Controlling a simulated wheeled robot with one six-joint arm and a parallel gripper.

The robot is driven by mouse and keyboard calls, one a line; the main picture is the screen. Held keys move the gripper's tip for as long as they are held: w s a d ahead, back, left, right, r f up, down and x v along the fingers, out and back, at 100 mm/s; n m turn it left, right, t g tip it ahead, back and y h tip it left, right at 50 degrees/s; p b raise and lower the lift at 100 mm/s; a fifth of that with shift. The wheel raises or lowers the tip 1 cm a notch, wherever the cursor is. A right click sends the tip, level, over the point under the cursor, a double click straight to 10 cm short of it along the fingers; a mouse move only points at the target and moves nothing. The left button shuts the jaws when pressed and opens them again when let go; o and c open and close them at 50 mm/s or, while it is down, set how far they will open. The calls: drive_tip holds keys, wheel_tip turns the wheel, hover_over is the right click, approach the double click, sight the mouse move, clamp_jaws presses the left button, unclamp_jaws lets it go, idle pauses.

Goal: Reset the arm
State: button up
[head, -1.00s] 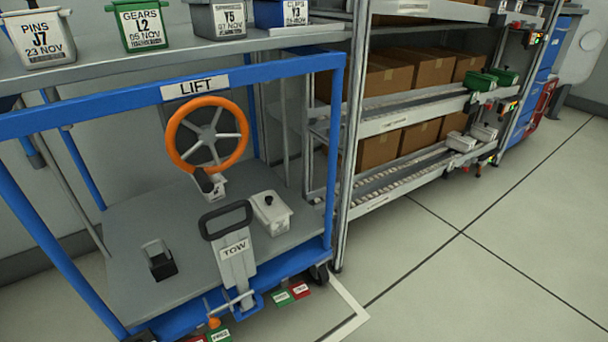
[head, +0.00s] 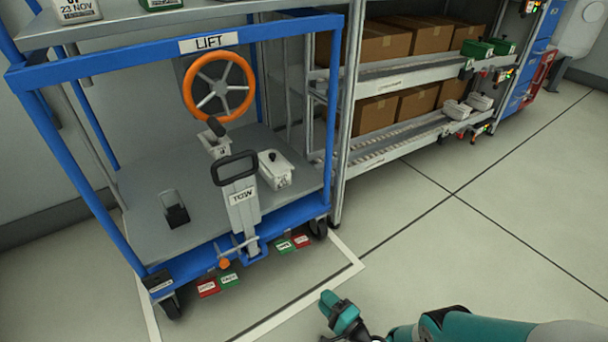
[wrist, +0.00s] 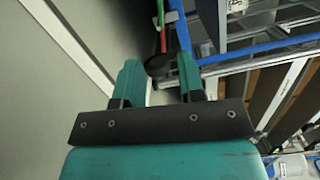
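My gripper (wrist: 160,78) shows in the wrist view as two teal fingers on a dark crossbar. The fingers stand apart and nothing is held between them. In the head view my teal and black arm reaches in from the lower right, low in the picture, over the light floor. Its end shows in front of the cart, and whether the fingertips are visible there I cannot tell. In the wrist view a dark round thing and thin red and green bars appear beyond the fingers.
A blue-framed cart (head: 115,73) marked LIFT stands left with an orange wheel (head: 248,100) and a TOW handle (head: 242,205). White floor lines run in front of it. A rack (head: 345,150) with cardboard boxes stands behind right. The floor (head: 480,230) at right is clear.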

drive_tip(key=w+a+r+n+g+y, duration=0.1)
drive_tip(key=w+a+r+n+g, duration=0.35)
drive_tip(key=w+r, duration=0.55)
drive_tip(key=w+a+r+n+g+y, duration=0.1)
drive_tip(key=w+a+r+n+g, duration=0.4)
drive_tip(key=r, duration=0.8)
wheel_tip(320, 180, up, 13)
drive_tip(key=n+h+p, duration=0.1)
drive_tip(key=n, duration=0.3)
drive_tip(key=s+d+r+n+g+h, duration=0.1)
drive_tip(key=s+d+r+n+h, duration=0.15)
drive_tip(key=s+r, duration=0.55)
drive_tip(key=s+d+r+n+g+h, duration=0.15)
drive_tip(key=s+d+r, duration=0.3)
drive_tip(key=r, duration=0.45)
drive_tip(key=s+d+r+g+h, duration=0.1)
drive_tip(key=s+d+r+h, duration=0.1)
drive_tip(key=s+d, duration=0.35)
drive_tip(key=s+d+r+n+h+p, duration=0.1)
drive_tip(key=s+d+r, duration=0.1)
drive_tip(key=s, duration=0.7)
drive_tip(key=s+d+r+g+h, duration=0.1)
drive_tip(key=s+d+h, duration=0.15)
drive_tip(key=s, duration=0.45)
wheel_tip(320, 180, up, 38)
drive_tip(key=p, duration=3.8)
drive_tip(key=shift+s+d+y, duration=0.35)
drive_tip(key=shift+d+y, duration=0.1)
